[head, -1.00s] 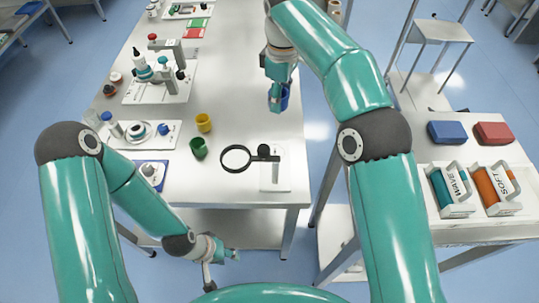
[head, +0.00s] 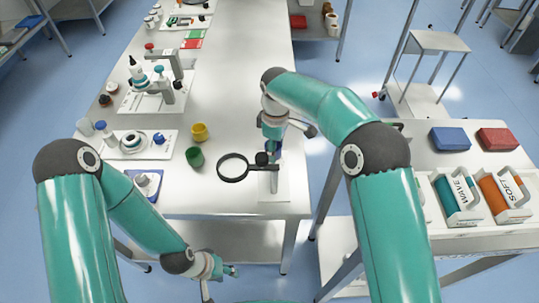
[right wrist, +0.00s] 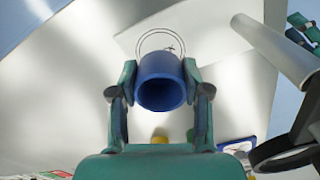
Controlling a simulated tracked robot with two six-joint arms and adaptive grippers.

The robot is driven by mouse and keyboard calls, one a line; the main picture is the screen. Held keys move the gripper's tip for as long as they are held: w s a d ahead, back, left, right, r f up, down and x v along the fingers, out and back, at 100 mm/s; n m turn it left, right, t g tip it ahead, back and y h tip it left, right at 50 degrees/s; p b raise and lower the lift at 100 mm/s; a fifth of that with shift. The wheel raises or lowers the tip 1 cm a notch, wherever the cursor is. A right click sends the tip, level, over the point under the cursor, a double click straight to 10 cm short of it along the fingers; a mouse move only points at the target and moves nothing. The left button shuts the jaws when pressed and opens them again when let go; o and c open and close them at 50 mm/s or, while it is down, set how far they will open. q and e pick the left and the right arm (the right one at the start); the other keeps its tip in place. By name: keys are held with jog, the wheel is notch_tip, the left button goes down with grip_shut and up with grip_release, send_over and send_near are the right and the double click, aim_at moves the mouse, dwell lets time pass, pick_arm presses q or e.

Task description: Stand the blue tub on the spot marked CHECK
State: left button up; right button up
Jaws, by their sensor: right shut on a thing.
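The blue tub (right wrist: 161,80) is between the two fingers of my right gripper (right wrist: 160,84) in the right wrist view, its open mouth towards the camera. In the head view my right gripper (head: 273,146) is just behind the magnifier, and little of the tub shows. A thin ring mark (right wrist: 160,36) is on a pale plate just past the tub in the wrist view; its lettering is too small to read, and the tub hides part of it. I cannot tell whether the tub touches the plate. My left gripper (head: 231,271) hangs low before the table's front edge; its jaw opening is unclear.
The magnifier (head: 233,178) stands close by on a white base (head: 275,190). A green tub (head: 195,157) and a yellow tub (head: 200,131) stand to its left. Trays and bottles line the table's left side. The table's middle is clear.

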notch_tip(320, 180, down, 3)
jog(key=shift+f, duration=0.15)
jog(key=shift+f, duration=0.15)
jog(key=o, duration=0.9)
jog(key=shift+o, duration=0.2)
notch_tip(320, 180, up, 12)
dwell(0.3)
